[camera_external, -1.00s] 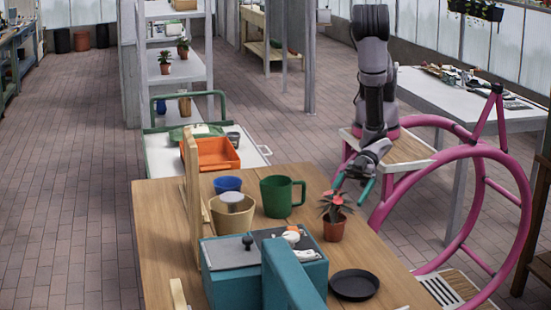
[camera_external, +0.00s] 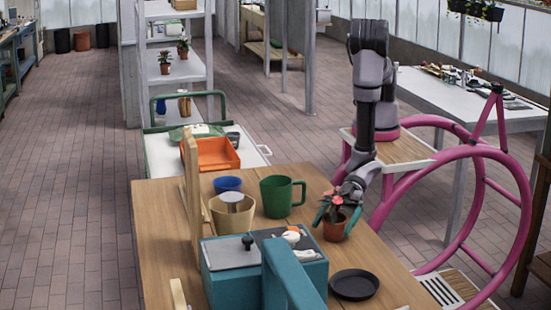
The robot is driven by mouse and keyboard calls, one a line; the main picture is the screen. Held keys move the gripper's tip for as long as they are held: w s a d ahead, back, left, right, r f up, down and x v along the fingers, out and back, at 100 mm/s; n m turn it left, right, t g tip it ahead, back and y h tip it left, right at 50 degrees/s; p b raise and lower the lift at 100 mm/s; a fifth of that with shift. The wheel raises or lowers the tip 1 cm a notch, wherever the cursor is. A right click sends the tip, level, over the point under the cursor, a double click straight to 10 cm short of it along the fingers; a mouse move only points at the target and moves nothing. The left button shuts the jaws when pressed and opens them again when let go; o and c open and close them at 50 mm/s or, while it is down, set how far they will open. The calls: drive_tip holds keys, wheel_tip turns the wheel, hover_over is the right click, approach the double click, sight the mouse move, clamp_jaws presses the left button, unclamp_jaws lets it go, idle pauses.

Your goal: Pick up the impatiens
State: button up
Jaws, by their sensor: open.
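The impatiens (camera_external: 335,198) has red-pink flowers and dark leaves and stands upright in a small terracotta pot (camera_external: 334,230) near the right edge of the wooden table (camera_external: 160,230). My gripper (camera_external: 336,224) is lowered at the plant, with its teal fingers spread, one on the left and one on the right of the pot. The fingers look open; whether either one touches the pot cannot be told from this view.
A green mug (camera_external: 276,197) stands left of the plant. A black saucer (camera_external: 354,285) lies in front of it. A teal box (camera_external: 235,275) is at front left. A tan pot (camera_external: 222,220), a blue pot (camera_external: 227,184) and a wooden frame (camera_external: 192,190) stand farther left.

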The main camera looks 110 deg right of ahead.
drive_tip(key=c, duration=1.3)
drive_tip(key=shift+r, duration=0.1)
